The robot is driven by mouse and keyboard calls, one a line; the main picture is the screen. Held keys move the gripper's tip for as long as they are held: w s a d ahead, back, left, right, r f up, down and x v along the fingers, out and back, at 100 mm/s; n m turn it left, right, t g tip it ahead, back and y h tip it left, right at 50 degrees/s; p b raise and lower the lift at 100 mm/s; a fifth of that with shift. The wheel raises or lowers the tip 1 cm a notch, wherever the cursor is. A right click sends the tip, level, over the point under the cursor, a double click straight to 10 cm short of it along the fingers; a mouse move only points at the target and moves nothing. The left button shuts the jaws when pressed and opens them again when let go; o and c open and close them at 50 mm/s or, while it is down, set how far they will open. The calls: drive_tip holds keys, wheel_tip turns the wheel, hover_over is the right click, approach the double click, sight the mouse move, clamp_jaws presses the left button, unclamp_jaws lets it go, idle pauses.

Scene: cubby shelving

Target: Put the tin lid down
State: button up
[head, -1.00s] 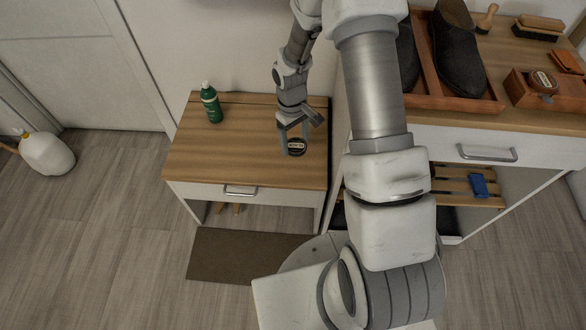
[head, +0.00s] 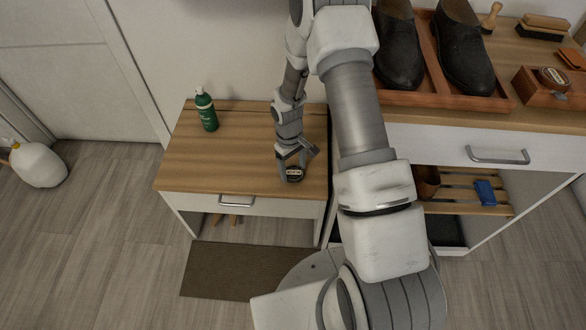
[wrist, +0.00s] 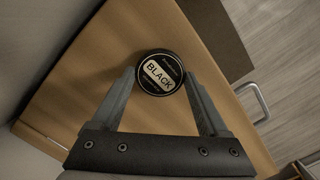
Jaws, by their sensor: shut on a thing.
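The tin lid (head: 294,174) is a small round black disc with a pale label. In the wrist view the lid (wrist: 160,73) reads "BLACK" and sits between the two fingertips. My gripper (head: 295,165) is shut on it, over the front right part of the small wooden-topped cabinet (head: 225,160). The gripper also shows in the wrist view (wrist: 160,82), with a finger at each side of the lid. The lid is at or close to the wooden top; I cannot tell whether it touches.
A green bottle (head: 206,110) stands at the back left of the small cabinet top. The top's left and middle are clear. A taller cabinet at right carries a shoe tray (head: 432,92) with black shoes, brushes and a wooden box (head: 540,92) with a round tin.

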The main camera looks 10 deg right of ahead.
sight(291, 170)
drive_tip(key=shift+f+b, duration=0.45)
drive_tip(key=shift+f, duration=0.1)
drive_tip(key=o, duration=1.3)
drive_tip(key=r+p, duration=0.1)
drive_tip(key=r, duration=0.3)
drive_tip(key=r+p, duration=0.2)
drive_tip(key=r, duration=0.2)
drive_tip(key=w+r+p, duration=0.1)
drive_tip(key=r+p, duration=0.1)
drive_tip(key=r, duration=0.3)
drive_tip(key=shift+a+r, duration=0.1)
drive_tip(key=shift+a, duration=0.15)
drive_tip(key=shift+s, duration=0.15)
